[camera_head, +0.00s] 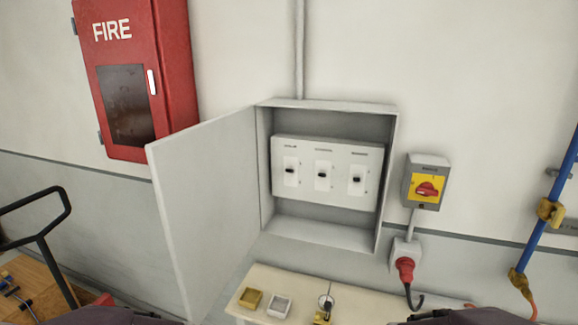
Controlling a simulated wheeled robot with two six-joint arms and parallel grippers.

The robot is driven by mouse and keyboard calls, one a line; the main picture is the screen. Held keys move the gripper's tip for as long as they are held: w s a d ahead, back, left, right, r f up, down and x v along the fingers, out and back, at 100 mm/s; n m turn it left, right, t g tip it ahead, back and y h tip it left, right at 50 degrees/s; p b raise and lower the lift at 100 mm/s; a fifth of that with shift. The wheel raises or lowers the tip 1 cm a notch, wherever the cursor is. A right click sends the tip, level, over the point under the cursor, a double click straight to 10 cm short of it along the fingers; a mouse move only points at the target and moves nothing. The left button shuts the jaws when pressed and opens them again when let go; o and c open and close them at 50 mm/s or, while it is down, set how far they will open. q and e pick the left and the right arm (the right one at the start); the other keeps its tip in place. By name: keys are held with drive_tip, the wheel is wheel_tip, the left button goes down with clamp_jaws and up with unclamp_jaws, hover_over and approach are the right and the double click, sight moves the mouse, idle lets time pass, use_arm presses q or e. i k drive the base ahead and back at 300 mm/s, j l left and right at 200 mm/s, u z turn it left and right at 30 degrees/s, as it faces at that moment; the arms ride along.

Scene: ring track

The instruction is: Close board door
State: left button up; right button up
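The board is a grey metal box (388,165) on the wall in the middle of the head view. Its door (205,205) stands wide open, joined at the box's left side and swung out toward me on the left. Neither of my grippers shows. Only dark parts, seemingly of my own arms, show at the bottom edge on the left and right.
A red fire cabinet (125,105) hangs left of the door. A red-yellow switch box (426,184) and red plug (404,268) are right of the board. Below, a pale table (360,303) carries small items. A black handle (65,205) stands at lower left.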

sight(204, 175)
drive_tip(key=i+j+z, duration=0.3)
drive_tip(key=j, duration=0.25)
drive_tip(key=j+z, duration=0.25)
drive_tip(key=j, duration=0.25)
drive_tip(key=i+j+z, duration=0.15)
drive_tip(key=j+z, duration=0.15)
drive_tip(key=j, duration=0.3)
drive_tip(key=j+z, duration=0.25)
drive_tip(key=j, duration=0.35)
drive_tip(key=k+j+z, duration=0.1)
drive_tip(key=j+z, duration=0.15)
drive_tip(key=k+j+z, duration=0.1)
drive_tip(key=j+z, duration=0.15)
drive_tip(key=k+j+z, duration=0.1)
drive_tip(key=j+z, duration=0.15)
drive_tip(key=j, duration=0.1)
